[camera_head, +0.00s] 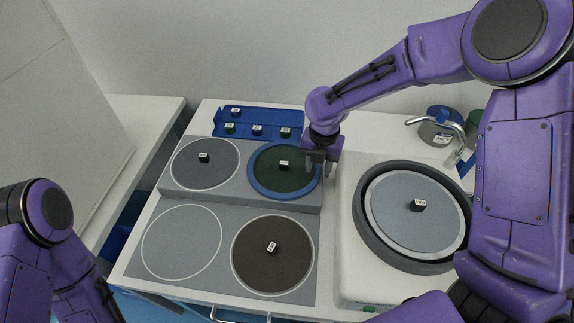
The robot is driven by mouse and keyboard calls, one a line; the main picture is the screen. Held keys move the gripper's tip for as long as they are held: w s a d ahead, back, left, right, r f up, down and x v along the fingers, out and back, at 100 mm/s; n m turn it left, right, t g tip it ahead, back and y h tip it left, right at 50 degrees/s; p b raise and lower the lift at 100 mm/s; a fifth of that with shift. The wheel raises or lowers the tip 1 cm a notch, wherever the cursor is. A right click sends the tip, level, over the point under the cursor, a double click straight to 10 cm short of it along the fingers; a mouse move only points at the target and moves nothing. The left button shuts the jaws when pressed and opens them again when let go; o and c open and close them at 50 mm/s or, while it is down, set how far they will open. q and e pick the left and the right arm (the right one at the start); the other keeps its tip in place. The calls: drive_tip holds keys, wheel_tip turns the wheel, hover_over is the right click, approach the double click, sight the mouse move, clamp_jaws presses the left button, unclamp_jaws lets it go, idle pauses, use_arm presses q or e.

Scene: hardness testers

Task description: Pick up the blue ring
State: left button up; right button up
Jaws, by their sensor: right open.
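The blue ring (256,187) lies around the dark green disc (299,181) at the back right of the grey stepped block. A small dark block with a white label (284,165) sits on that disc. My right gripper (318,176) points down at the ring's right edge and covers part of it. Its jaws are open, and whether they touch the ring I cannot tell. My left arm shows at the lower left, but its gripper is out of view.
A grey disc (205,176), a brown disc (272,275) and an empty white-outlined circle (182,243) share the block. A blue tray (259,118) with small pieces stands behind. A round machine plate (400,228) and a curved tap (452,124) are at right.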

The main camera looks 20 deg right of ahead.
drive_tip(key=shift+s+d+f, duration=0.1)
drive_tip(key=shift+f, duration=0.05)
clamp_jaws()
